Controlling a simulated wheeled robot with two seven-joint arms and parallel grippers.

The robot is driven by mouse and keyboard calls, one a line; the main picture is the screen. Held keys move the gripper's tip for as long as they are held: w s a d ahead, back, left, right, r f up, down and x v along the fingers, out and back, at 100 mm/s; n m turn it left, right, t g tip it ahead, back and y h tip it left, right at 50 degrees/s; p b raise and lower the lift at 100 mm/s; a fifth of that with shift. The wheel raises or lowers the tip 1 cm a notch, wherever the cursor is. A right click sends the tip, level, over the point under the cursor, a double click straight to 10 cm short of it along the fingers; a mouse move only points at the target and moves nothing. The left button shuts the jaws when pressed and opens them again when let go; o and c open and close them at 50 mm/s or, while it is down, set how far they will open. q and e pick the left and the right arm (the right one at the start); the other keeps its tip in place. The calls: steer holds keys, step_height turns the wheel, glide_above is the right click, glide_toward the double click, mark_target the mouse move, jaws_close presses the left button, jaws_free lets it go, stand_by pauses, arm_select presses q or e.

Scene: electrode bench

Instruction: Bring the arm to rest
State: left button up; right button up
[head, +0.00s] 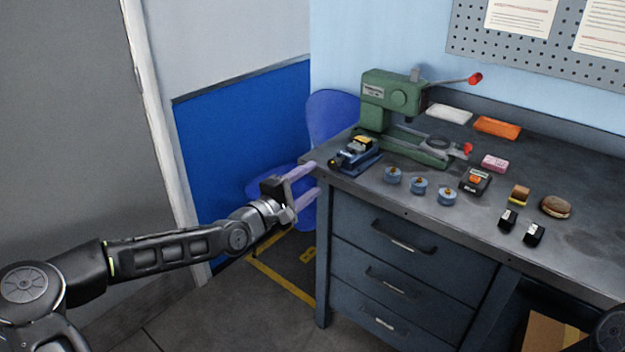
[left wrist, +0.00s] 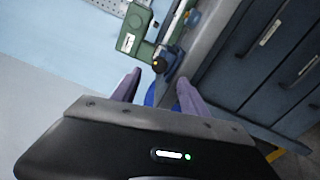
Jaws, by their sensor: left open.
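My left arm reaches in from the left in the head view. My left gripper (head: 304,186) is open and empty, held in the air just left of the bench's front left corner. Its two pale purple fingers point toward the bench and a blue chair shows behind them. In the left wrist view the gripper's fingers (left wrist: 155,88) are spread apart with nothing between them. Of my right arm only a dark part shows at the lower right corner of the head view. Its gripper is out of view.
The grey bench (head: 395,207) with drawers stands close on the right. A blue chair (head: 330,112) stands behind the gripper. Open floor lies below the arm.

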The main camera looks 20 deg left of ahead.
stand_by(0.3)
arm_select(q)
steer(key=s+d+f+m+g+p, duration=0.1)
steer(key=s+d+f+m+g, duration=0.25)
steer(key=s+f, duration=0.4)
steer(key=s+d+f+m+g+p, duration=0.15)
steer(key=s+d+f, duration=0.3)
steer(key=f, duration=0.65)
steer(key=s+d+f+m+g, duration=0.4)
steer(key=s+d+f, duration=0.1)
steer(key=f, duration=0.4)
steer(key=s+d+f+m+g+y+p, duration=0.1)
steer(key=s+f+m+g+p, duration=0.1)
steer(key=s, duration=1)
steer(key=s+d+f+m+g+y+p, duration=0.1)
steer(key=s+f, duration=0.5)
steer(key=s, duration=0.6)
steer(key=d+m+g+p, duration=0.1)
steer(key=m+g, duration=0.1)
steer(key=g, duration=0.1)
steer(key=shift+d+g+y, duration=0.25)
steer(key=shift+g+y, duration=0.05)
steer(key=shift+g, duration=0.1)
steer(key=shift+c, duration=0.2)
